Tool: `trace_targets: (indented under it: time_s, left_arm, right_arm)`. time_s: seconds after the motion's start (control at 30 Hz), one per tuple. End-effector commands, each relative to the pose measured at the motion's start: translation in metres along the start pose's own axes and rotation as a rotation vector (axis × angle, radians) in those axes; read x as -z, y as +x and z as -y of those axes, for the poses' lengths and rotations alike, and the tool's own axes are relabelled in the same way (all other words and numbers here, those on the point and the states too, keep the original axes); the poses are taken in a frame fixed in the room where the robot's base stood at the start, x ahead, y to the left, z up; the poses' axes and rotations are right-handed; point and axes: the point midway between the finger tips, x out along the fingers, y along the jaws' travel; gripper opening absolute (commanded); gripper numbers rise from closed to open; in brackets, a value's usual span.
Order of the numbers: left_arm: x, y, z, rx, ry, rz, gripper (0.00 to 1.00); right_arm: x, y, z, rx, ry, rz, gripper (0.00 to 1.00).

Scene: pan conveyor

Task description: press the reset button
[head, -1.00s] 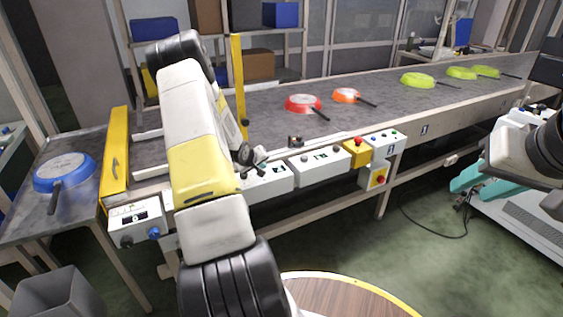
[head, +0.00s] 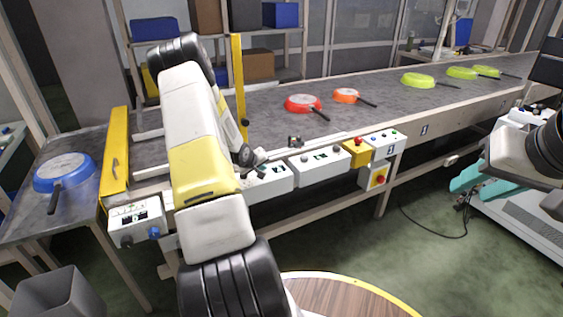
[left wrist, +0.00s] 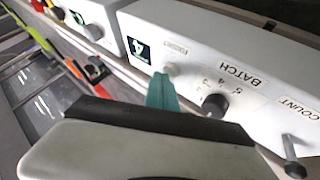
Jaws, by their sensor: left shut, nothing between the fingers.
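A white control box (left wrist: 235,50) with BATCH and COUNT labels fills the right of the left wrist view. A small pale round button (left wrist: 171,69) sits on it beside a small label I cannot read clearly, near a green-and-black display. I cannot confirm that it is the reset button. My left gripper (left wrist: 163,92) is shut and empty, its teal tip just beside this button. I cannot tell if they touch. In the head view my left arm hides that gripper and part of the row of boxes.
A dark knob (left wrist: 215,105) and a metal toggle (left wrist: 291,150) sit near the fingertip on the same box. Red, orange and lime pans lie on the conveyor (head: 270,118). A blue pan (head: 64,170) lies on the left table. A yellow box with a red button (head: 357,147) stands further right.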

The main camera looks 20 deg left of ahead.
Motion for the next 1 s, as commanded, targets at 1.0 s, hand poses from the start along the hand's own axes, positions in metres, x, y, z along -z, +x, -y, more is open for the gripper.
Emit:
trace_targets:
  time_s: [1.0]
  left_arm:
    - [0.007, -0.011, -0.007, 0.001, -0.001, 0.001, 0.0]
  right_arm:
    - [0.0, 0.0, 0.0, 0.0, 0.0, 0.0, 0.36]
